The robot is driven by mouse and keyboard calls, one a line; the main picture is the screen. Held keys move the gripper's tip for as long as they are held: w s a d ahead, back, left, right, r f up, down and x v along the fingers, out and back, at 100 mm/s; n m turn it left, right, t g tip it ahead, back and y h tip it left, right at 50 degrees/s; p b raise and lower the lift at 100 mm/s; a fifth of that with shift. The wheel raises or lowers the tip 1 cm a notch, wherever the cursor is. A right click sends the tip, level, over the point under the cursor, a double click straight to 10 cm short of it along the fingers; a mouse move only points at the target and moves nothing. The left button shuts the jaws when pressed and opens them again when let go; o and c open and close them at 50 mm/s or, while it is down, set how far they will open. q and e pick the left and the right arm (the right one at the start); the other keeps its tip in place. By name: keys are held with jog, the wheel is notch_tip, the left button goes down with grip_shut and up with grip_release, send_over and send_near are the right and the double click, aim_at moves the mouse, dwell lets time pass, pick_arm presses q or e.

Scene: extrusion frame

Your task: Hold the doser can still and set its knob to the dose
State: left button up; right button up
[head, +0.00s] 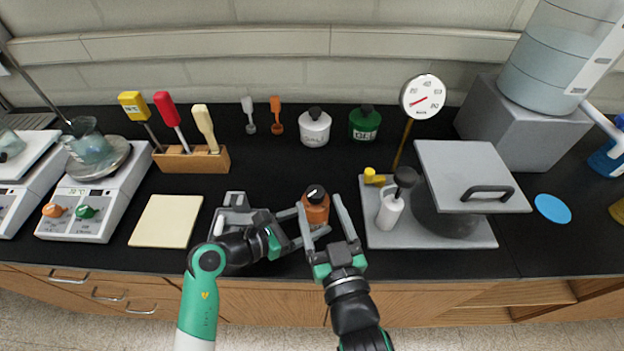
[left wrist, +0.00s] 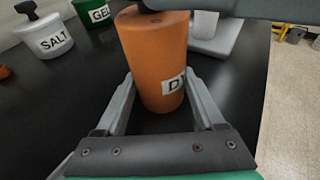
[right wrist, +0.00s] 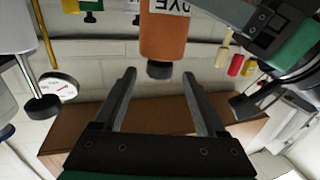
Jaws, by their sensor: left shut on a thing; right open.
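The doser can (head: 316,212) is orange and stands upright near the front edge of the bench, with a black knob (head: 315,193) on top. My left gripper (head: 309,222) is shut on the can's body from the left. In the left wrist view (left wrist: 158,78) its fingers lie on both sides of the can, whose label is partly cut off. My right gripper (head: 320,202) is open, with a finger on either side of the knob. In the right wrist view the knob (right wrist: 159,70) sits between the spread fingertips and touches neither visibly; the can's label reads DYE.
SALT (head: 314,130) and GEL (head: 364,124) jars stand behind. A cream pad (head: 166,221) lies left. The bench between can and jars is clear.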

aim_at(313, 187)
jog(key=x, duration=0.7)
jog(key=shift+w, duration=0.2)
grip_shut()
